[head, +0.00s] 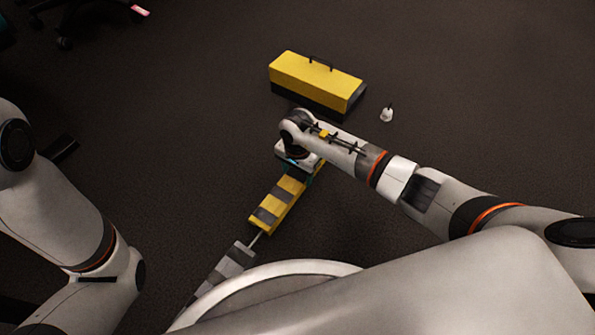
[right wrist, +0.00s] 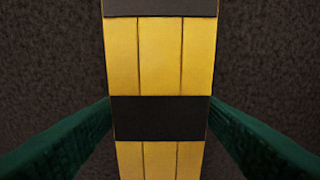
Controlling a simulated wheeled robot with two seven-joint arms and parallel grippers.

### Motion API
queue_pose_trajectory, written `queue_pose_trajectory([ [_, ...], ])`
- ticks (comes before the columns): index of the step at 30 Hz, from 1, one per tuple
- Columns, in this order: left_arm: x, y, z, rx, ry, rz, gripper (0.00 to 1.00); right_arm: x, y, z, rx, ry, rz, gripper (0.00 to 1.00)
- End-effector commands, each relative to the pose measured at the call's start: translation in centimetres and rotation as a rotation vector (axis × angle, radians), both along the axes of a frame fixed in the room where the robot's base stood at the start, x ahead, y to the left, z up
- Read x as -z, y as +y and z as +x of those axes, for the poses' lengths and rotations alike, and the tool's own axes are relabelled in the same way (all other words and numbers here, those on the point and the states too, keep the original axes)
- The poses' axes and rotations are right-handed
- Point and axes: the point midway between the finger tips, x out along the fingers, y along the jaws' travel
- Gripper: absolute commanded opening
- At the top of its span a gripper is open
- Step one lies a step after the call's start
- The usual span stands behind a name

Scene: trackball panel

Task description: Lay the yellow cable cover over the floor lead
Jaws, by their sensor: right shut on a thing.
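The yellow cable cover (head: 277,204) with dark bands lies in line with the floor lead in the head view. A short bare stretch of floor lead (head: 257,239) shows at its near end. My right gripper (head: 301,168) is over the cover's far part, which my arm partly hides. In the right wrist view the cover (right wrist: 160,65) runs between my two green fingers (right wrist: 160,118), which are shut on its side edges. I cannot tell whether its underside touches the floor. My left arm is at the left; its gripper is not in view.
A grey and black cover piece (head: 232,261) lies at the near end of the bare lead. A yellow and black toolbox (head: 316,78) stands beyond my right gripper. A small white object (head: 387,114) is beside it. A wheeled chair base (head: 65,42) is at the top left. The dark floor at right is clear.

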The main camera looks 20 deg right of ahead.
Motion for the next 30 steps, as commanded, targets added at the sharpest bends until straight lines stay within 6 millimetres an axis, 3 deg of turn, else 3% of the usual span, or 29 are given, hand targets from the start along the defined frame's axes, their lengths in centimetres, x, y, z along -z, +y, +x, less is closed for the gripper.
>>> queue_pose_trajectory([
  [30, 1.7, 0.0, -0.1, 0.001, -0.003, -0.001, 0.87, 2.0, 0.0, 0.1, 0.001, -0.002, 0.000, 0.30],
])
